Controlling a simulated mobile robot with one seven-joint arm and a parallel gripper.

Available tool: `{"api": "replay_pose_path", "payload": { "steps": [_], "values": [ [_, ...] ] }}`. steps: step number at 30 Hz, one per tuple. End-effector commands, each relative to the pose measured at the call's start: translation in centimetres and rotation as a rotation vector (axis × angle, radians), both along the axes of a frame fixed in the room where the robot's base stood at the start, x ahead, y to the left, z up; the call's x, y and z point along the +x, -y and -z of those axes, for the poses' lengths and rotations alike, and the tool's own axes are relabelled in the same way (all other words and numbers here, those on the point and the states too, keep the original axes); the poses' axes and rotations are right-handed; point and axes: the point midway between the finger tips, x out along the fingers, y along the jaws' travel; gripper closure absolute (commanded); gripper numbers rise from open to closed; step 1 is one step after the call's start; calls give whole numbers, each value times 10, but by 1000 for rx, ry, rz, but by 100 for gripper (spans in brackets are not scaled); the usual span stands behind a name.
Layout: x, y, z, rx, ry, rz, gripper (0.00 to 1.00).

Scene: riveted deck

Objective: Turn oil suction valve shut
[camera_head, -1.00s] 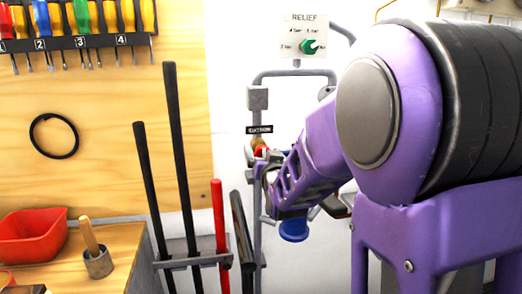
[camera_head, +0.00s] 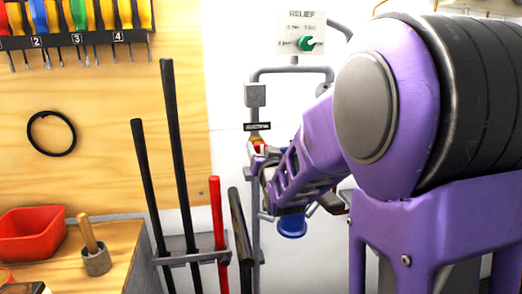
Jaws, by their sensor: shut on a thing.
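The oil suction valve (camera_head: 254,141) sits on a grey vertical pipe at the white wall, just under a small black label (camera_head: 257,126) that appears to read SUCTION. A brass-coloured part and a bit of red show there. My gripper (camera_head: 258,157) reaches in from the right at the valve and is shut on its red handle. The gripper and my purple forearm cover most of the handle, so its exact angle cannot be told.
A RELIEF plate with a green knob (camera_head: 307,43) is above. Black bars (camera_head: 180,150) and a red bar (camera_head: 217,230) stand in a rack close left of the valve. A red bin (camera_head: 30,235) and a mallet (camera_head: 93,245) sit on the bench.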

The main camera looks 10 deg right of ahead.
Motion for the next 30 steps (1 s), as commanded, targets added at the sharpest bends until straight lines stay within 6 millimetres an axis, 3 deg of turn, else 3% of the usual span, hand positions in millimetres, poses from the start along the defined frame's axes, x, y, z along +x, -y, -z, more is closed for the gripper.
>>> {"api": "replay_pose_path", "payload": {
  "steps": [8,30],
  "values": [
    [0,1,0,160,1,0,97],
    [0,3,1,855,2,-1,97]
  ]
}}
